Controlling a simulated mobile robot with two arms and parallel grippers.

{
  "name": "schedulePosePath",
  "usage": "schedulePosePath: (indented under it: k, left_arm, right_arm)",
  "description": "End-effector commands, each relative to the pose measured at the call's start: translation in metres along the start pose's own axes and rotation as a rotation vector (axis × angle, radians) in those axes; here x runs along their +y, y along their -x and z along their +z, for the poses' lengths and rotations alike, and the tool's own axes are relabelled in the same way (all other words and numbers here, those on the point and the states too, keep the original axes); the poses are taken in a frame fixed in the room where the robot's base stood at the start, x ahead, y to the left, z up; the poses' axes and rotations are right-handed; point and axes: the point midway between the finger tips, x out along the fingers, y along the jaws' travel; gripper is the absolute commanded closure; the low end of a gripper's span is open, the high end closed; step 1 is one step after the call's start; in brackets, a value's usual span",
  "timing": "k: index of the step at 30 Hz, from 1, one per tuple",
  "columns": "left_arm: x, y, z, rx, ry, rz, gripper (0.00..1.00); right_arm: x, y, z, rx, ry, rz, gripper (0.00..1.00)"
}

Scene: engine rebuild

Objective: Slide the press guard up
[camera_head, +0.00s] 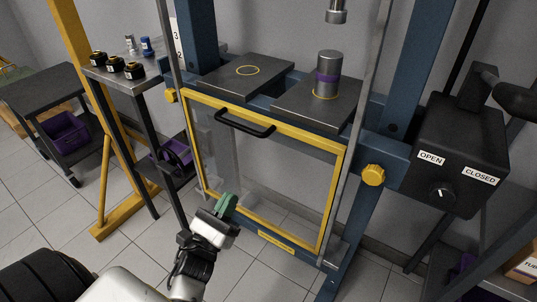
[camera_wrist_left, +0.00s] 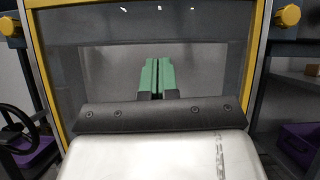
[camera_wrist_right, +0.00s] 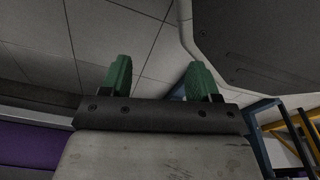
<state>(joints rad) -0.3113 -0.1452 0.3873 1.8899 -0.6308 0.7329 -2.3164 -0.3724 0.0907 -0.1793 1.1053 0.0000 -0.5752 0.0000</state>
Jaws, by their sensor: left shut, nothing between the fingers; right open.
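The press guard (camera_head: 190,96) is a clear panel in a yellow frame on the front of the blue press. It sits low, below the two grey press plates. Its black bar handle (camera_head: 245,123) is near its top edge. My left gripper (camera_head: 228,203), with green fingers, is shut and empty in front of the guard's lower left part, below the handle. The left wrist view shows the shut fingers (camera_wrist_left: 158,76) in front of the clear panel; I cannot tell whether they touch it. My right gripper (camera_wrist_right: 160,80) is open and empty, away from the guard.
A yellow knob (camera_head: 373,175) and a black control box (camera_head: 455,150) are at the right. A side table (camera_head: 125,84) with small parts stands at the left.

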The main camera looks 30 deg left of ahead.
Motion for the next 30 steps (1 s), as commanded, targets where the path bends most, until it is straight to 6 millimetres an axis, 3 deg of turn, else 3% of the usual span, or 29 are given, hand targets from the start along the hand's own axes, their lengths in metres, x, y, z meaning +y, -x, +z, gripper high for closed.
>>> schedulePosePath:
  k: [8, 19, 25, 30]
  left_arm:
    - [-0.001, -0.025, 0.011, -0.029, -0.070, -0.016, 1.00]
    - [-0.002, -0.105, 0.013, -0.026, -0.066, -0.015, 1.00]
    - [-0.003, -0.117, 0.027, -0.025, -0.066, -0.015, 1.00]
    - [-0.004, -0.127, 0.037, -0.024, -0.065, -0.013, 1.00]
  right_arm:
    - [-0.001, -0.006, 0.015, -0.012, 0.002, -0.001, 0.39]
    - [-0.002, -0.017, 0.072, -0.044, 0.009, -0.003, 0.39]
    - [-0.002, -0.018, 0.102, -0.058, 0.014, -0.004, 0.39]
    - [-0.001, -0.012, 0.103, -0.057, 0.014, -0.004, 0.39]
